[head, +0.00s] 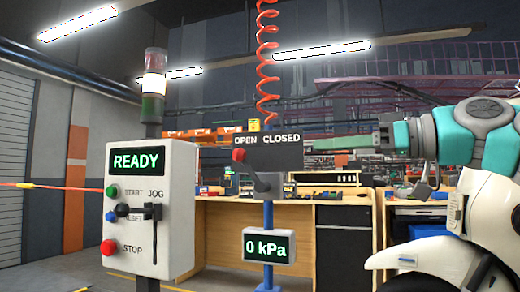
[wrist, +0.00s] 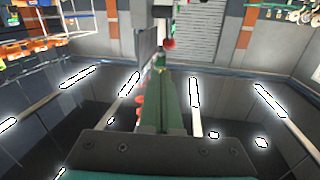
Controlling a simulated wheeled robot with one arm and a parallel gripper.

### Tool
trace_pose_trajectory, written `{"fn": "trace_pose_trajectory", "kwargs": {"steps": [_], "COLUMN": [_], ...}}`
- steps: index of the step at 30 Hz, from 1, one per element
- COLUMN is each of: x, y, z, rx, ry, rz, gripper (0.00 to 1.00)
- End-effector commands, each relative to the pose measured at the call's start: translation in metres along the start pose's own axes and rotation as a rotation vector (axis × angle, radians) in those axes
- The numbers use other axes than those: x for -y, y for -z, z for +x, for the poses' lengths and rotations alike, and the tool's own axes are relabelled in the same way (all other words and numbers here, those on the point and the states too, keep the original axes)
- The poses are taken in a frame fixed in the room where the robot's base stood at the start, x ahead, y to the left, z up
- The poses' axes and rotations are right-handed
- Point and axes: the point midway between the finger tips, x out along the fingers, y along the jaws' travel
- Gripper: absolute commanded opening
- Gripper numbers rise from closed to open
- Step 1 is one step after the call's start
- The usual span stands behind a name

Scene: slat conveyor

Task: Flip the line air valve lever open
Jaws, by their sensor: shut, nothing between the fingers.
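The valve lever with its red knob (head: 239,155) leans up and to the left from the grey valve body (head: 268,184), with the knob under the word OPEN on the dark OPEN CLOSED sign (head: 267,150). The display (head: 269,246) below reads 0 kPa. My gripper (head: 308,143) reaches in from the right, shut and empty, its long green fingers pointing left towards the sign's right edge. In the wrist view the shut fingertips (wrist: 161,68) appear close to the sign's edge, and the red knob (wrist: 169,43) shows beyond them, apart from them.
A white control box (head: 152,205) reading READY, with buttons and a black lever, stands left of the valve post. A stack light (head: 154,85) rises above it. A coiled red hose (head: 267,60) hangs over the valve. Wooden benches (head: 340,205) stand behind.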

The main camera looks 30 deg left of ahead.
Motion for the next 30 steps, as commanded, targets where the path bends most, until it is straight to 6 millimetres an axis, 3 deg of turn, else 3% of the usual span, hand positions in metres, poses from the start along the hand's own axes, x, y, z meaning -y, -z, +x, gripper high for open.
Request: {"fn": "trace_pose_trajectory", "kwargs": {"steps": [6,14,20,30], "x": [0.015,0.018,0.019,0.024], "y": [0.021,0.025,0.026,0.032], "z": [-0.001,0.006,0.031,0.097], "rx": [-0.070,-0.079,-0.076,-0.075], "ry": [0.044,0.049,0.051,0.052], "rz": [-0.142,-0.166,-0.163,-0.163], "gripper": [0.00,0.00,0.00,0.00]}}
